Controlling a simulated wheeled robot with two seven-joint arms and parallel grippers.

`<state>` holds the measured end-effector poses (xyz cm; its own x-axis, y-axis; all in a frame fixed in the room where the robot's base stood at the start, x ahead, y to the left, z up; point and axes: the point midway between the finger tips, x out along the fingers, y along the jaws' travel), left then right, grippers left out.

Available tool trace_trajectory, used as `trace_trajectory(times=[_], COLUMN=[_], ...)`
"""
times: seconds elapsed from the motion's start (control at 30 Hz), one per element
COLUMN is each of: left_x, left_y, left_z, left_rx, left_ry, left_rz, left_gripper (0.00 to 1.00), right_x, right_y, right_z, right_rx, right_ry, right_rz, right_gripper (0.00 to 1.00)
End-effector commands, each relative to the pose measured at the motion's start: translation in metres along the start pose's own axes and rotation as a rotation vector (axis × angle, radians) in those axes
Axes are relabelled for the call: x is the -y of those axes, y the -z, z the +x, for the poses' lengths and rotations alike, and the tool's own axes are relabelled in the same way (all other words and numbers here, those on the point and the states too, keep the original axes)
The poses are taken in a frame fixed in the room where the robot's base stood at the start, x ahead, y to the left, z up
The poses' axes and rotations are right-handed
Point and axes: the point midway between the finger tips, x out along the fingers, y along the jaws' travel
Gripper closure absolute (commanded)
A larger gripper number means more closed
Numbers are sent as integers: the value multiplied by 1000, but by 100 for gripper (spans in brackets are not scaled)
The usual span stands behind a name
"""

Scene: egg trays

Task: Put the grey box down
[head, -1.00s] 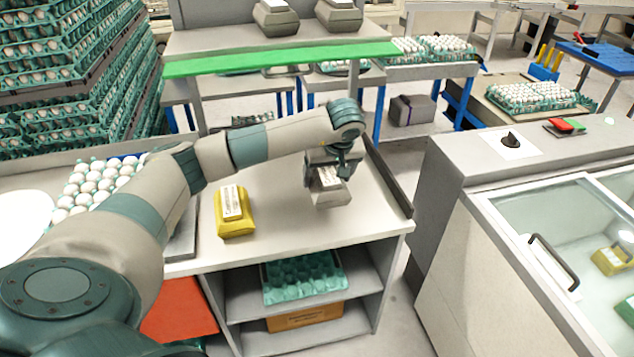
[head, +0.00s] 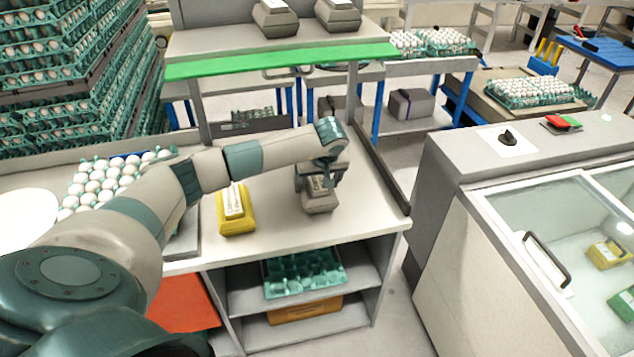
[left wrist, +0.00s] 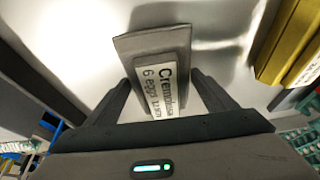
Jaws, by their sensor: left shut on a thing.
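The grey box (head: 318,203) is at the right part of the white table (head: 280,228), under my left gripper (head: 320,188). In the left wrist view the grey box (left wrist: 150,48) has a white label with "6 eggs" on it and lies between the two fingers of my left gripper (left wrist: 160,95). The gripper is shut on it. The box is at or just above the table top; I cannot tell whether it touches. My right gripper is not in view.
A yellow box (head: 236,212) stands on the table to the left of the grey box. A tray of white eggs (head: 105,185) is further left. Two more grey boxes (head: 275,18) sit on the shelf above. The table's front right is clear.

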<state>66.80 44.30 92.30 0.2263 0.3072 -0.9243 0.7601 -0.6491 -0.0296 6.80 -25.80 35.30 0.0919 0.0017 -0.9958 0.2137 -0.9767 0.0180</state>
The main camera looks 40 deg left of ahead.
Motion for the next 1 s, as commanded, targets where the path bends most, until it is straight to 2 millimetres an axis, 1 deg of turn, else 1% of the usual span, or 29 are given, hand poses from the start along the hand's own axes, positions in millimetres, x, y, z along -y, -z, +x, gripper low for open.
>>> trace_trajectory(times=[0.03,0.1,0.5,0.53,0.57,0.6,1.0], left_x=[-1,0,-1,-1,-1,-1,0], left_y=[-1,-3,-4,-4,-4,-4,-3], left_z=[1,6,11,11,10,10,8], left_rx=[1,0,-2,0,0,0,0], left_ry=[-1,-1,-2,-1,-1,-1,-1], left_rz=[-1,-1,-1,0,0,0,0], left_gripper=[59,59,59,15,8,3,3], right_x=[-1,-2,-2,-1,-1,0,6], right_y=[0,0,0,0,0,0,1], right_z=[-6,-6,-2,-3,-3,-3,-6], right_rx=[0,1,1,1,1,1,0], right_ry=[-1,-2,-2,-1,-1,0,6], right_rz=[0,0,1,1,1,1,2], right_gripper=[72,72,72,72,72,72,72])
